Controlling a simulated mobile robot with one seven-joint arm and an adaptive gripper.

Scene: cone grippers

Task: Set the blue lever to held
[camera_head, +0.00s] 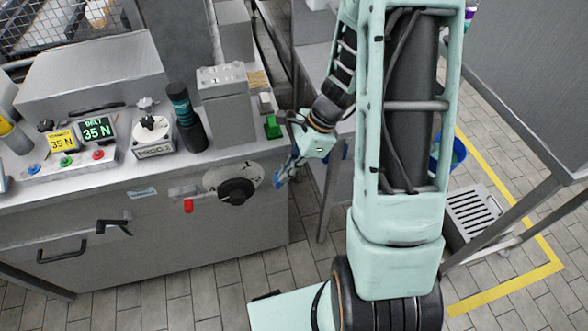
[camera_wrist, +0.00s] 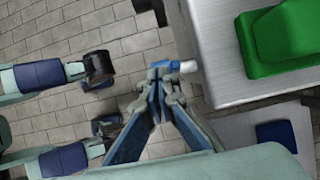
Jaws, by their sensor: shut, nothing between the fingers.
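The blue lever (camera_wrist: 165,65) shows in the wrist view as a small blue end with a pale tip, beside the edge of the grey cabinet. My gripper (camera_wrist: 157,92) is shut and empty, its blue-lined fingers meeting just below the lever in that view. Whether they touch it I cannot tell. In the head view my gripper (camera_head: 283,174) points down at the right end of the cabinet front, right of a round black dial (camera_head: 236,190). Blue near the fingertips there may be the lever or finger pads. The lever's pivot and any position marking are hidden.
A green block (camera_head: 272,129) sits on the worktop's right edge, large in the wrist view (camera_wrist: 285,40). A dark cylinder (camera_head: 186,117) and a grey box (camera_head: 224,95) stand on top. Tiled floor is open in front.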

